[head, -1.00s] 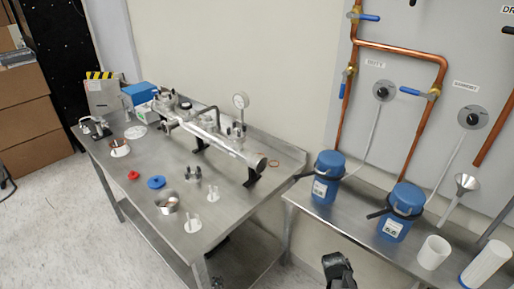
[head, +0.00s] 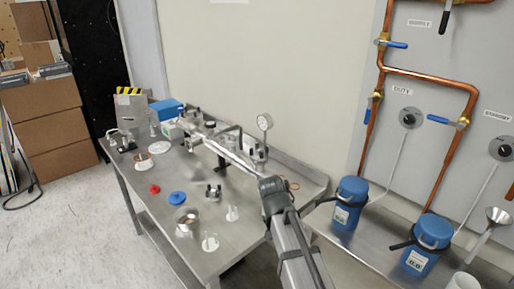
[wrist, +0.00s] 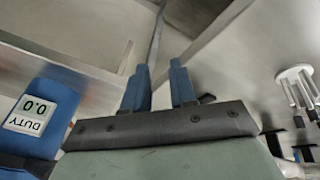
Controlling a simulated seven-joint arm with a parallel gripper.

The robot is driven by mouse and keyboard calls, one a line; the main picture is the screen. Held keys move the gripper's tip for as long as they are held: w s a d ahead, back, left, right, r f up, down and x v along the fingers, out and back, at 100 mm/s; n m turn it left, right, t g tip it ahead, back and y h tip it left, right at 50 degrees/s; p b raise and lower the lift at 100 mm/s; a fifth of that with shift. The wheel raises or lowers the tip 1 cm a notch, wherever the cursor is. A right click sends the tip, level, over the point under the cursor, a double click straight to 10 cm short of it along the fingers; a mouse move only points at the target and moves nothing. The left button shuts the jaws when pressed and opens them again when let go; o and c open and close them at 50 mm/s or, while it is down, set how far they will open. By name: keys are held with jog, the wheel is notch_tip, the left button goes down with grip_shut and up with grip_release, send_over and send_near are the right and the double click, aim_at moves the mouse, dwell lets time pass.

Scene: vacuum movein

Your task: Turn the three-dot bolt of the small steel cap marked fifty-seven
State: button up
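The steel tube assembly (head: 228,152) lies along the back of the steel table, with fittings and a gauge on top. I cannot make out a cap marked fifty-seven or three dots on any bolt; the markings are too small to read. Part of the tube's near end is hidden behind my arm. My gripper (wrist: 160,88) is open and empty in the wrist view, its two blue fingers apart. In the head view my arm reaches up to the table's right part, and its end hides the fingers.
Small clamp-like parts (head: 213,192), a steel cup (head: 187,218), a blue disc (head: 177,198) and a red knob (head: 154,189) stand on the steel table (head: 215,255). Blue DUTY canister (wrist: 40,110) is close on the left in the wrist view. Copper pipes (head: 430,78) run along the right wall.

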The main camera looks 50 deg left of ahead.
jog(key=w+a+r+y, duration=0.2)
jog(key=w+a+r, duration=0.2)
jog(key=a+r, duration=1.05)
jog(key=n+g, duration=0.1)
jog(key=n, duration=0.1)
send_near(257, 144)
jog(key=shift+y, duration=0.4)
jog(key=x, duration=0.9)
jog(key=shift+w+d+f, duration=0.1)
jog(key=shift+d+f, duration=0.05)
grip_shut()
